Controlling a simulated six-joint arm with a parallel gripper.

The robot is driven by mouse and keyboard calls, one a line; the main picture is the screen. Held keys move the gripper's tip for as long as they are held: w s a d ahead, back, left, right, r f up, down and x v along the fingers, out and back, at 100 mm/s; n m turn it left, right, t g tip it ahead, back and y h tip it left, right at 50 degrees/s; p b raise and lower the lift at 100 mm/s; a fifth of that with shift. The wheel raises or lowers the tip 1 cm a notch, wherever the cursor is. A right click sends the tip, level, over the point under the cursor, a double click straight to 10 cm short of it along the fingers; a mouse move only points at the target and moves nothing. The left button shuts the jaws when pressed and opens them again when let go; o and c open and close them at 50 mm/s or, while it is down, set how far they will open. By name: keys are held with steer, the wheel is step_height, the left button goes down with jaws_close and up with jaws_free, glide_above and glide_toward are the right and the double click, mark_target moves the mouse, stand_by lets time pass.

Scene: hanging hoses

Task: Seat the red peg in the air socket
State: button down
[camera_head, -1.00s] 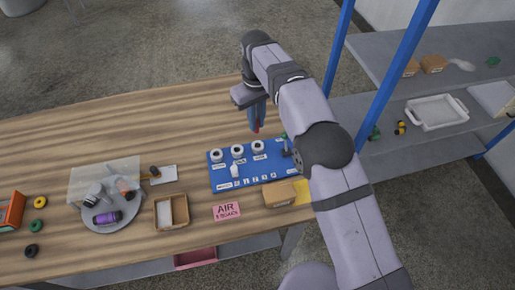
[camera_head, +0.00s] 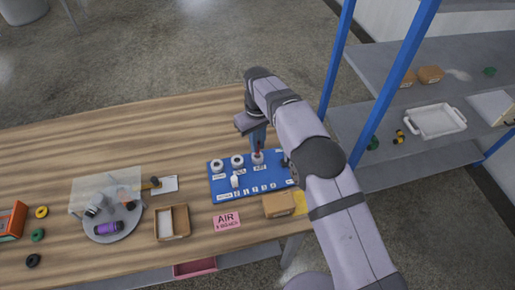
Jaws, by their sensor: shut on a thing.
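A blue board (camera_head: 222,188) lies on the wooden table with three white ring sockets in a row: a left one (camera_head: 217,165), a middle one (camera_head: 237,161) and a right one (camera_head: 257,158). Their labels are too small to read. My gripper (camera_head: 258,146) points down over the right socket, shut on the red peg (camera_head: 258,152), of which only a small red part shows. The peg's lower end is at the right socket's mouth; I cannot tell whether it is inside or just above it. A pink note (camera_head: 227,221) reading "AIR" and a blurred second line lies in front of the board.
A white bottle-like piece (camera_head: 235,181) stands on the board. A cardboard box (camera_head: 278,205) and a wooden tray (camera_head: 172,222) are in front. A round grey tray (camera_head: 112,231) with several items is at left. The table behind the board is clear.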

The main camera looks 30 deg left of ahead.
steer(key=shift+f+p, duration=0.7)
steer(key=shift+f, duration=1.2)
